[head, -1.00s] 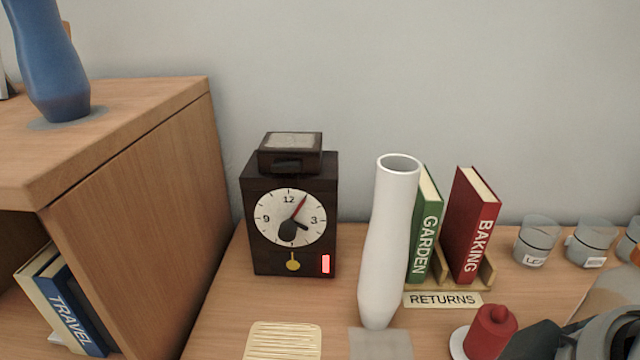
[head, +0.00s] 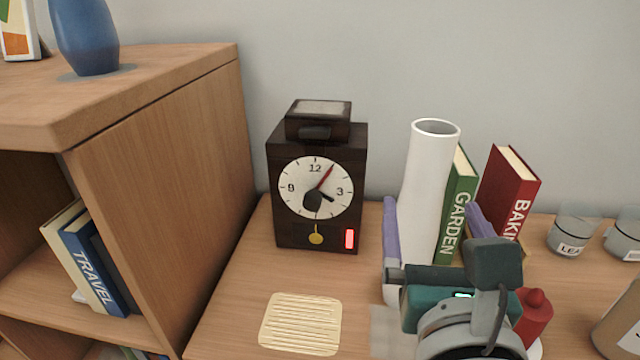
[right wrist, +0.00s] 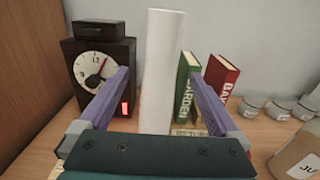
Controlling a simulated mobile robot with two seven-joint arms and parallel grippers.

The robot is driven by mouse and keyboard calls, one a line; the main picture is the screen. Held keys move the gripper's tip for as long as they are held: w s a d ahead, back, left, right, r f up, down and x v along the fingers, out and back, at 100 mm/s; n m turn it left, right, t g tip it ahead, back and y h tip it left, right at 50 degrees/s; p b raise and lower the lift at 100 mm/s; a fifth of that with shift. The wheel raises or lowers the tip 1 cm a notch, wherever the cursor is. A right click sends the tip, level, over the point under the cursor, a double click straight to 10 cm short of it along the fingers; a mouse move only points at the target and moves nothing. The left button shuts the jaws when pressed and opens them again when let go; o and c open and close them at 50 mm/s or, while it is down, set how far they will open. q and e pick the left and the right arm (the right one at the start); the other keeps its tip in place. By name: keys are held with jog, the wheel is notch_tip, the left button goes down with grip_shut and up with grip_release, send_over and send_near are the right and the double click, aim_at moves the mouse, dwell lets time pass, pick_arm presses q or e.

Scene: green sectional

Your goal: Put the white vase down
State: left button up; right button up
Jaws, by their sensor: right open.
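The tall white vase (head: 425,180) stands upright on the wooden desk, right of the dark clock. My right gripper (head: 432,215) is open, with its purple fingers spread to either side of the vase in the head view. In the right wrist view the vase (right wrist: 162,75) rises between the two open fingers (right wrist: 160,90), with a gap on each side. The vase's foot is hidden behind my gripper. My left gripper is not in view.
A dark clock (head: 318,190) stands left of the vase. Green (head: 457,205) and red (head: 508,190) books stand close behind and right of it. A red object (head: 535,315) is beside my gripper. A slatted mat (head: 300,323) lies in front; grey jars (head: 572,232) stand right.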

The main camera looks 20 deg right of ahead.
aim_at(428, 193)
jog(key=x, duration=0.7)
jog(key=shift+w+d+f, duration=0.15)
jog(key=shift+w+d, duration=0.05)
jog(key=shift+d, duration=0.05)
grip_shut()
dwell(0.5)
dwell(0.4)
